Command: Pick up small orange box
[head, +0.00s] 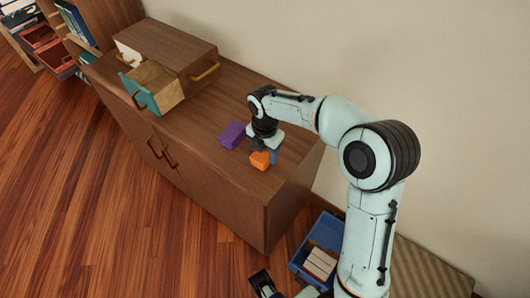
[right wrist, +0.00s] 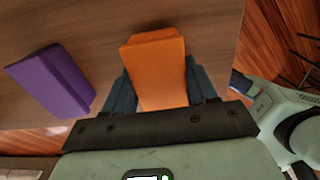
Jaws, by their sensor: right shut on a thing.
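The small orange box (head: 260,160) is at the right part of the brown cabinet's top in the head view. In the right wrist view the orange box (right wrist: 156,72) sits between the two dark fingers of my right gripper (right wrist: 160,92). My right gripper (head: 264,152) points down and is shut on the box. I cannot tell whether the box touches the cabinet top or is just above it.
A purple box (head: 232,135) lies close by on the cabinet top (head: 205,115); it also shows in the right wrist view (right wrist: 50,82). A small drawer unit (head: 165,50) with an open teal-fronted drawer (head: 152,88) stands farther left. A blue crate (head: 318,252) is below the cabinet's right side.

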